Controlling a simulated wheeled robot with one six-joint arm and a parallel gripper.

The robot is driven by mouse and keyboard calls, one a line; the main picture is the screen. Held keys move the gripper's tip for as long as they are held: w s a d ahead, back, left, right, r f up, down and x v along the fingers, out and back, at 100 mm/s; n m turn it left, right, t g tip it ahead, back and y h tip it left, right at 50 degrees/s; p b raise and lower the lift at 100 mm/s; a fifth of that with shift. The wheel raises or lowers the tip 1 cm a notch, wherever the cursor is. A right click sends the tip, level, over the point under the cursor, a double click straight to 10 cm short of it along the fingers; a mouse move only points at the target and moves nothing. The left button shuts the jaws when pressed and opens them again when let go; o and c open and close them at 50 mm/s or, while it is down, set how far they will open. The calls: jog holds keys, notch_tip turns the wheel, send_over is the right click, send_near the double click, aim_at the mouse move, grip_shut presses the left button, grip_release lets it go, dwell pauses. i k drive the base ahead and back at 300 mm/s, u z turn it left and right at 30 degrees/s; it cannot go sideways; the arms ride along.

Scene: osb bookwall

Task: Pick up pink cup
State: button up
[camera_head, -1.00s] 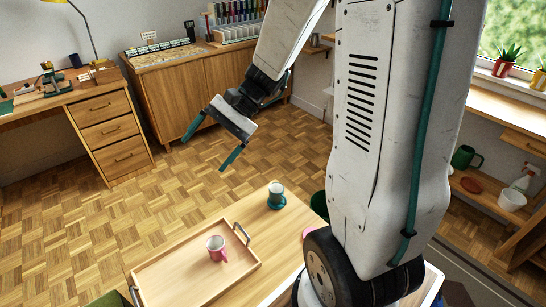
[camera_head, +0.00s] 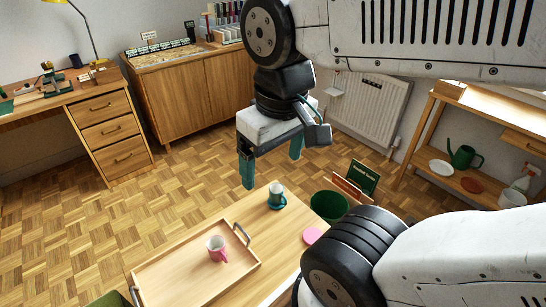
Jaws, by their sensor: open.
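The pink cup (camera_head: 217,248) stands upright in a wooden tray (camera_head: 165,262) on the low wooden table (camera_head: 285,240). Its handle points to the lower right in the picture. My gripper (camera_head: 271,172) is open and empty, with its two teal fingers pointing down. It hangs above the far side of the table, up and to the right of the pink cup and clear of it.
A teal cup with a pale inside (camera_head: 276,196) stands on the table just right of the tray, below my gripper. A metal tray handle (camera_head: 241,235) rises near the pink cup. A pink disc (camera_head: 312,235) lies at the table's right edge. A green bin (camera_head: 329,206) stands beyond.

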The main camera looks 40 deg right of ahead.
aim_at(216, 246)
jog(key=k, duration=0.5)
jog(key=u, duration=2.7)
jog(key=i, duration=1.55)
jog(key=z, duration=2.6)
jog(key=i, duration=0.5)
